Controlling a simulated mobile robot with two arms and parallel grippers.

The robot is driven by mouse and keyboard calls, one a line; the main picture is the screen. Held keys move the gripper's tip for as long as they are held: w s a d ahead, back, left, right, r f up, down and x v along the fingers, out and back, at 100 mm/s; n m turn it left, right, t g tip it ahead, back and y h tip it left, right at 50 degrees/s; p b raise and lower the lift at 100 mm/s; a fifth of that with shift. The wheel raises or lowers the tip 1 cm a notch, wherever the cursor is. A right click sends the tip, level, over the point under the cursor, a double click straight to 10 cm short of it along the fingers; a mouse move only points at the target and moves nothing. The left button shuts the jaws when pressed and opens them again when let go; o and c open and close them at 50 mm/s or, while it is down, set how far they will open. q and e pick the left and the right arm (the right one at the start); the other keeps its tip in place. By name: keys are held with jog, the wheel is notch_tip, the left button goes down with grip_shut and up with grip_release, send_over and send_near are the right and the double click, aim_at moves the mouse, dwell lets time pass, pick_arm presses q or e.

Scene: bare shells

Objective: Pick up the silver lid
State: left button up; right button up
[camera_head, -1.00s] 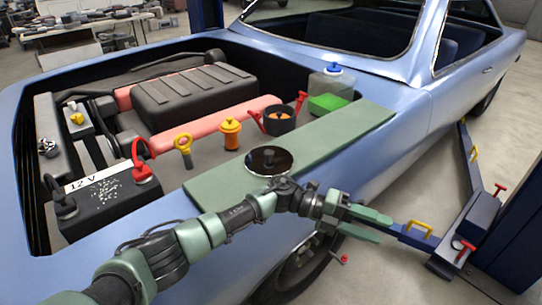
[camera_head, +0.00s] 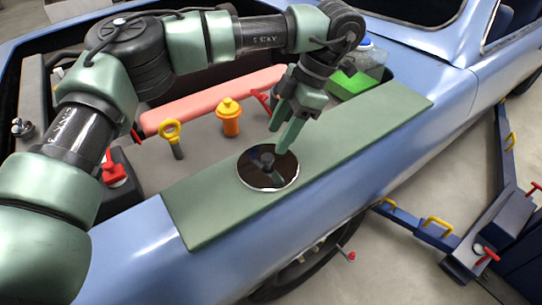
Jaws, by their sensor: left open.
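I cannot tell whether a finger touches the lid. The gripper is empty. My right gripper does not show.
An orange-yellow cap (camera_head: 229,117), a yellow-ringed dipstick (camera_head: 170,133) and a red battery clamp (camera_head: 115,174) stand in the engine bay behind the mat. A clear reservoir with a blue cap and a green box (camera_head: 348,84) are beyond my gripper. The mat's right part is bare.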

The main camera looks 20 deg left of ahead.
aim_at(268, 156)
pick_arm(q)
jog(key=p+x, duration=0.1)
jog(key=x, duration=0.2)
jog(key=shift+s+a+f, duration=0.1)
jog(key=shift+s+f, duration=0.05)
jog(key=x, duration=0.3)
jog(key=shift+p, duration=0.3)
jog(key=shift+f, duration=0.1)
jog(key=c, duration=1.1)
grip_shut()
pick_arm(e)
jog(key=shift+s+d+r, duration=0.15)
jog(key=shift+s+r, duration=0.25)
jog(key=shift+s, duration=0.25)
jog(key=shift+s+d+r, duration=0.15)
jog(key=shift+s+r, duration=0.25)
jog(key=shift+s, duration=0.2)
